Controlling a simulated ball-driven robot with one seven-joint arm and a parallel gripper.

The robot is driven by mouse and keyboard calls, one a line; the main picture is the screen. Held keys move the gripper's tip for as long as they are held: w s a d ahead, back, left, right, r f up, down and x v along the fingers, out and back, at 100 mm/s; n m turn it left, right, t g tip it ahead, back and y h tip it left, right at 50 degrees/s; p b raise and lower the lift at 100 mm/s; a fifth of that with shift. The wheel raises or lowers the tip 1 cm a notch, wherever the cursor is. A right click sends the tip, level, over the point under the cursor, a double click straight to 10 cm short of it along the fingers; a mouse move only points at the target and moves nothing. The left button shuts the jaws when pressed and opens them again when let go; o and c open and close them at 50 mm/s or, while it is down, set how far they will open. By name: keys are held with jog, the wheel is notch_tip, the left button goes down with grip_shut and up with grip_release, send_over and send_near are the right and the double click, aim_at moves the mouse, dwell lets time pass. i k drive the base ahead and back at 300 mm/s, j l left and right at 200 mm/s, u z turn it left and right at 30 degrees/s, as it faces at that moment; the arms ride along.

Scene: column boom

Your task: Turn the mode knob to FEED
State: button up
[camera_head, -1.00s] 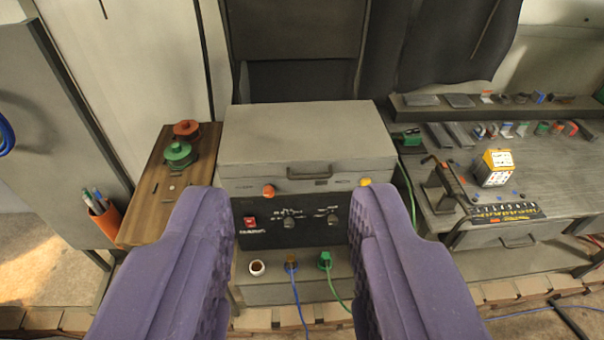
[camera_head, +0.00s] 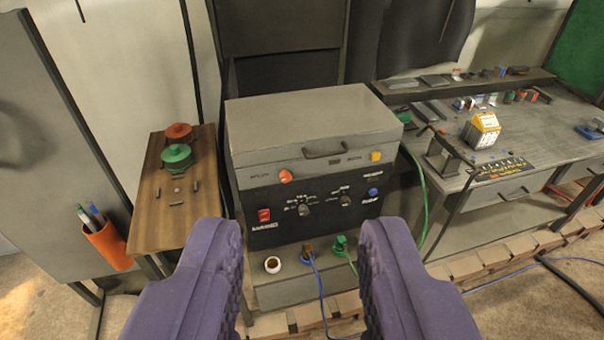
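The welding machine is a grey box (camera_head: 310,120) with a black front panel (camera_head: 270,232). Two small dark knobs sit on the panel, a left knob (camera_head: 304,209) and a right knob (camera_head: 345,198). White marks surround both. The lettering is too small to read, so I cannot tell which is the mode knob, where FEED is or how either points. My gripper (camera_head: 301,230) is open and empty. Its purple fingers are in the foreground, one on each side of the lower panel in the picture. No contact with the knobs shows.
The panel also has a red switch (camera_head: 264,215) and a blue button (camera_head: 373,192). Above are an orange knob (camera_head: 286,176) and a yellow one (camera_head: 376,156). A wooden side table (camera_head: 150,215) stands left, a workbench (camera_head: 520,145) right.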

aim_at(345, 201)
jog(key=i+l+u, duration=0.15)
jog(key=i+l, duration=0.15)
jog(key=i+l+u, duration=0.15)
jog(key=i+l, duration=0.15)
jog(key=l, duration=0.15)
jog(key=i+l+u, duration=0.2)
jog(key=l, duration=0.2)
jog(key=i, duration=0.05)
